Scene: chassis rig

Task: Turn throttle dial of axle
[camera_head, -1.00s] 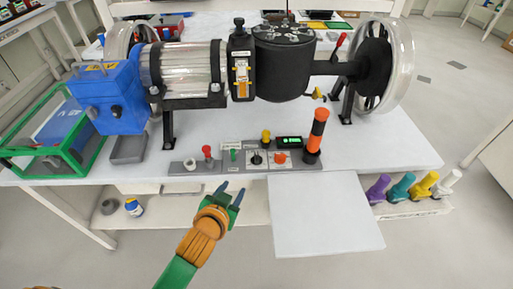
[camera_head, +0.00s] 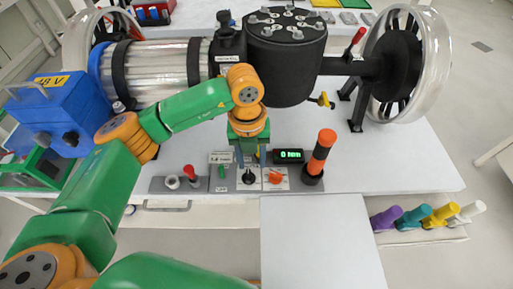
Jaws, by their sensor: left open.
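The axle rig (camera_head: 345,66) stands on the white table, with a clear wheel at its right end. A grey control panel (camera_head: 205,186) lies along the front edge. It carries a black dial (camera_head: 250,178) on a pale plate and an orange knob (camera_head: 275,178) beside it. I cannot read which is labelled throttle. A small display (camera_head: 289,156) shows a green 0 reading. Contact with the dial cannot be told. My right gripper is not in view.
An orange-and-black beacon (camera_head: 320,157) stands close right of the knob. A red-topped lever (camera_head: 190,174) and a green switch (camera_head: 222,172) stand left of the dial. A blue battery box (camera_head: 50,112) is at the left. A bare white board (camera_head: 322,240) juts out in front.

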